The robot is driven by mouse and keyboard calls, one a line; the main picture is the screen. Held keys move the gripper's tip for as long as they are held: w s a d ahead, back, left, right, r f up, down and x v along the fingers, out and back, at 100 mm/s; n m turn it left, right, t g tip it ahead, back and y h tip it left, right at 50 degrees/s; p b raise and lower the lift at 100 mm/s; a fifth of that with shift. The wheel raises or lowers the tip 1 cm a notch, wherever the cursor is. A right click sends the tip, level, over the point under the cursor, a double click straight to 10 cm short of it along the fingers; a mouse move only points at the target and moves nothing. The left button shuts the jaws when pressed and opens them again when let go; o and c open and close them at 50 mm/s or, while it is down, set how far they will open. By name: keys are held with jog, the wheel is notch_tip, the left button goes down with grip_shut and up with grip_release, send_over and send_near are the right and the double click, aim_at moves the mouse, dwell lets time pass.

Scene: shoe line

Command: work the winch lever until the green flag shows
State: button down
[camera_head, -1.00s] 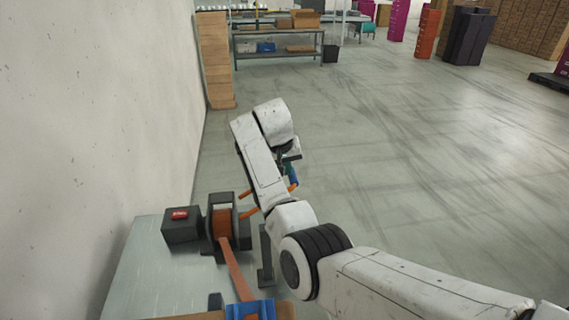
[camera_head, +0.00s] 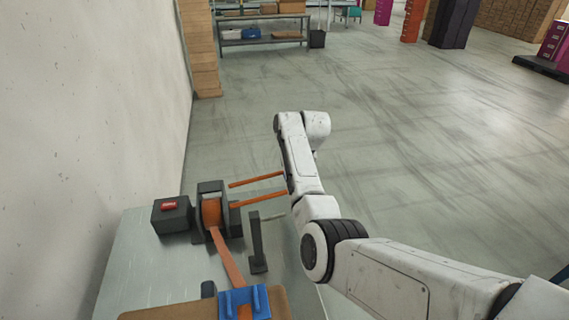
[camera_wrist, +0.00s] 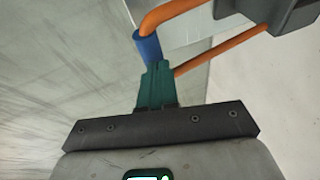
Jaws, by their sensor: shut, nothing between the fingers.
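The winch (camera_head: 212,207) has a dark frame and an orange drum and stands on the bench at the left in the head view. A dark box (camera_head: 172,220) beside it shows a red flag (camera_head: 169,206); no green shows. Two orange rods (camera_head: 258,180) reach right from the winch and pass behind my arm. In the wrist view, an orange lever (camera_wrist: 178,14) ends in a blue grip (camera_wrist: 148,46). My gripper (camera_wrist: 157,68) has green fingers, shut and empty, right by the grip's lower end. I cannot tell whether they touch. My arm hides the fingers in the head view.
An orange strap (camera_head: 228,260) runs from the drum to a blue part (camera_head: 244,301) on a brown load. A dark upright post (camera_head: 257,245) stands right of the winch. A white wall (camera_head: 90,120) bounds the left. The floor (camera_head: 420,170) at the right is clear.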

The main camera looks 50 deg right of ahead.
jog(key=f, duration=0.2)
jog(key=f+b, duration=0.1)
jog(key=shift+s+d+f+y, duration=0.25)
jog(key=shift+s+d+y, duration=0.05)
jog(key=shift+s+f, duration=0.15)
jog(key=shift+f, duration=0.15)
jog(key=shift+s+f, duration=0.1)
jog(key=shift+f, duration=0.05)
jog(key=r+p, duration=0.1)
jog(key=r, duration=0.1)
jog(key=r+p, duration=0.1)
jog(key=r, duration=0.1)
jog(key=r+p, duration=0.1)
jog(key=p, duration=0.1)
jog(key=shift+w+r, duration=0.25)
jog(key=shift+r, duration=0.15)
jog(key=b+v, duration=0.1)
jog(key=v, duration=0.8)
jog(key=shift+s+d+b, duration=0.25)
jog(key=shift+s+b, duration=0.1)
jog(key=shift+s, duration=0.1)
